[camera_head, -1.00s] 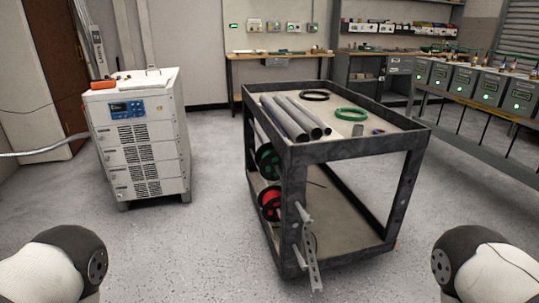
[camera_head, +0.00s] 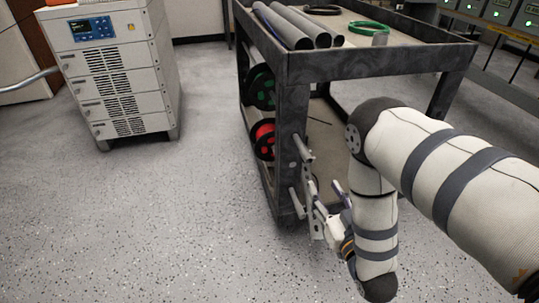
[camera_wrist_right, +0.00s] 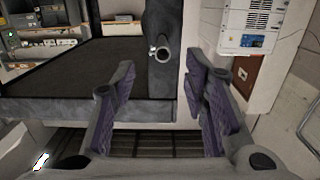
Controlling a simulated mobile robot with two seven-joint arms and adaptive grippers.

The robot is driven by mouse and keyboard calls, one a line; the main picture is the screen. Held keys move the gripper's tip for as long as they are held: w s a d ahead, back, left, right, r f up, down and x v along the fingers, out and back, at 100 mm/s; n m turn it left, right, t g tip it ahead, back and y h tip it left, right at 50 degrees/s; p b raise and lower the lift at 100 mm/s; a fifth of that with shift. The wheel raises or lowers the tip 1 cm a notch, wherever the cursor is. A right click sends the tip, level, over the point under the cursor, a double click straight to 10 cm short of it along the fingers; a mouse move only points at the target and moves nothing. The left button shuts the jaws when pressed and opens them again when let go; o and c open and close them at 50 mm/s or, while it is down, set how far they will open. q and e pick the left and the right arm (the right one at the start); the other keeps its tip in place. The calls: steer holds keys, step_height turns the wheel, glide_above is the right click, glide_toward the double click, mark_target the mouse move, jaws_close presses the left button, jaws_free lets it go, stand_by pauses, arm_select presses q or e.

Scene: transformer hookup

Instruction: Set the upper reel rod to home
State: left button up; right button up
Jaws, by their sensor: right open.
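The dark cart (camera_head: 345,64) carries a green reel (camera_head: 261,88) above a red reel (camera_head: 263,139) on its left side. A pale upper rod (camera_head: 300,149) and a pale lower rod (camera_head: 297,203) show at the cart's front corner post. My right gripper (camera_head: 336,208) is close to this corner, partly hidden behind my right arm. In the right wrist view my open gripper (camera_wrist_right: 165,97) has nothing between its fingertips. A grey rod-like part with a round pale end (camera_wrist_right: 160,52) shows beyond the fingers. I cannot tell which rod it is. My left gripper is out of view.
A white cabinet (camera_head: 125,75) with a blue display stands at the left. Grey pipes (camera_head: 283,27) and a green coil (camera_head: 368,27) lie on the cart's top. The speckled floor (camera_head: 150,220) is clear at the front left.

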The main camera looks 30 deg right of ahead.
mark_target(309, 161)
steer(key=shift+t, duration=0.3)
steer(key=b+x, duration=0.1)
steer(key=x, duration=0.3)
steer(key=b+x, duration=0.1)
steer(key=x, duration=0.3)
steer(key=r+b+x, duration=0.1)
steer(key=x, duration=0.3)
steer(key=shift+w+b, duration=0.4)
steer(key=shift+c, duration=0.6)
jaws_close()
